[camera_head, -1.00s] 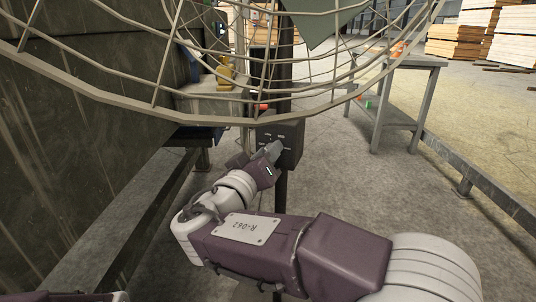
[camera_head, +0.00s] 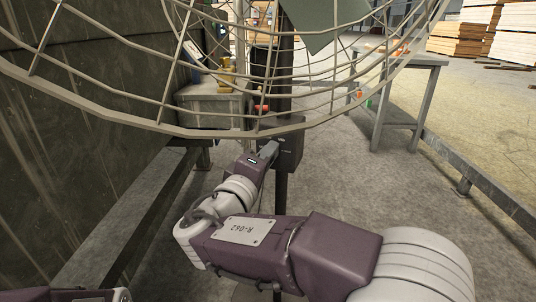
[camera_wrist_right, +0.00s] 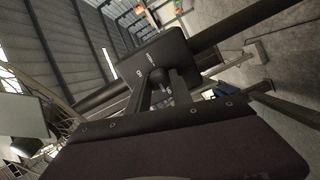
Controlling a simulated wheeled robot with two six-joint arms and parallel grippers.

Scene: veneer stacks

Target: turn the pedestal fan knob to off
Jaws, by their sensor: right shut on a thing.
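The pedestal fan's dark control box (camera_head: 291,146) is on its post below the wire cage (camera_head: 150,128). In the right wrist view the box (camera_wrist_right: 143,62) shows a tilted face with small white marks and a round dark knob (camera_wrist_right: 158,75). My right gripper (camera_head: 270,150) is at the front of the box. In the wrist view its fingers (camera_wrist_right: 160,82) lie on either side of the knob, shut on it. The knob is hidden behind the gripper in the head view, and I cannot read its setting. My left gripper is out of view; only a bit of my left arm shows at the bottom left.
The wire cage spans the top of the head view, above my right arm. A dark wall and a low ledge (camera_head: 130,215) run along the left. A grey metal table (camera_head: 415,62) stands at the right. Lumber stacks (camera_head: 462,40) are far back. The floor right of the post is clear.

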